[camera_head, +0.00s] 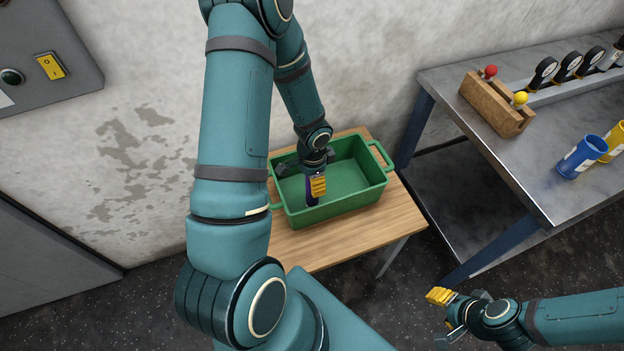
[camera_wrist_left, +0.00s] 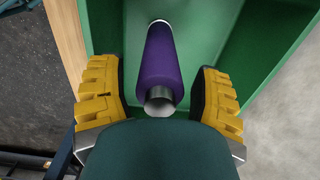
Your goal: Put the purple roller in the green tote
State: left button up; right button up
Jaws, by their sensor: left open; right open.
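The purple roller (camera_wrist_left: 158,62) lies inside the green tote (camera_head: 345,206), with metal ends showing in the left wrist view. In the head view only a small dark purple part of it (camera_head: 311,193) shows beside my yellow fingertip. My left gripper (camera_head: 302,180) is down inside the tote and open. In the left wrist view its yellow-padded fingers (camera_wrist_left: 160,98) stand apart on either side of the roller, with gaps. I cannot tell whether the roller rests fully on the tote floor. My right gripper (camera_head: 443,315) is open and empty at the lower right, over the floor.
The tote stands on a small wooden table (camera_head: 330,242) against the wall. A metal bench (camera_head: 520,170) at the right carries a wooden block (camera_head: 492,105) with red and yellow knobs, blue (camera_head: 582,157) and yellow (camera_head: 613,142) cylinders, and several dark round items. Floor lies between.

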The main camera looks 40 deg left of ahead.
pick_arm(q)
notch_tip(320, 180, up, 11)
jog(key=p, duration=0.3)
jog(key=s+d+f+n+h, duration=0.1)
jog(key=d+f+n, duration=0.1)
jog(key=d, duration=0.6)
jog(key=s+d+f+n+t+h, duration=0.1)
jog(key=d+f, duration=0.3)
jog(key=d, duration=0.4)
jog(key=s+d+f+n+h, duration=0.2)
jog(key=s+d+f+n, duration=0.1)
jog(key=d, duration=0.5)
jog(key=shift+d+f+n+t, duration=0.3)
jog(key=shift+f+n+t, duration=0.1)
jog(key=shift+f+n, duration=0.2)
jog(key=shift+s, duration=0.1)
